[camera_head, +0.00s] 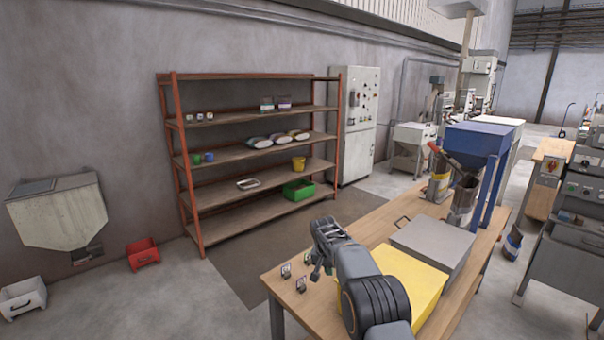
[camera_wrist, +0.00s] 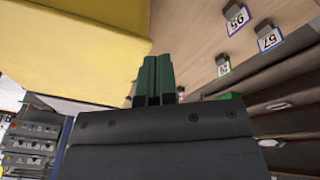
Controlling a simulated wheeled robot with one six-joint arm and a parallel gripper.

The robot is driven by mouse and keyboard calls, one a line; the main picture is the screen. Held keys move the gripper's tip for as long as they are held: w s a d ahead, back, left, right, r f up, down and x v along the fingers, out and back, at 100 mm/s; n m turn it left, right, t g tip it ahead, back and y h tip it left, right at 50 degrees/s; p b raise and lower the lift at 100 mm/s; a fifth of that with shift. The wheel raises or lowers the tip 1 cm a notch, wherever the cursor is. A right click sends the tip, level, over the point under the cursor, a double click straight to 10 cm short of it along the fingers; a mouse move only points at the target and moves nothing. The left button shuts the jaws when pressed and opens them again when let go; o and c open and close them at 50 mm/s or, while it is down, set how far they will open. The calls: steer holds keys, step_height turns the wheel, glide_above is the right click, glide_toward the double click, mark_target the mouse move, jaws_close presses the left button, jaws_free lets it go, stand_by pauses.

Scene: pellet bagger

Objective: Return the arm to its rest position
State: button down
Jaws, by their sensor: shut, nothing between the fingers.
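My gripper (camera_head: 318,270) is at the end of my arm, over the left end of the wooden workbench (camera_head: 390,215) in the head view. In the wrist view my gripper (camera_wrist: 154,62) shows its two dark green fingers side by side, shut and with nothing between them. The fingers point toward the bench top and the large yellow block (camera_wrist: 75,45). That yellow block (camera_head: 415,278) is partly hidden behind my arm in the head view.
Small numbered tags (camera_head: 286,270) stand on the bench near my gripper. A grey box (camera_head: 435,240) and a blue hopper (camera_head: 478,140) are farther along it. A shelf rack (camera_head: 250,150) stands against the wall. The floor between (camera_head: 240,265) is clear.

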steer(key=s+d+r+n+t, duration=0.1)
steer(key=s+r, duration=0.3)
steer(key=s, duration=0.9)
steer(key=s+d+r+n+t+y, duration=0.1)
steer(key=s+d+r, duration=0.3)
steer(key=s, duration=0.9)
steer(key=s+d+r+n, duration=0.1)
steer(key=s+r, duration=0.4)
steer(key=s, duration=0.7)
steer(key=shift+s+d+r+t+y, duration=0.35)
steer(key=shift+s+d+t+y, duration=0.05)
steer(key=shift+d, duration=0.3)
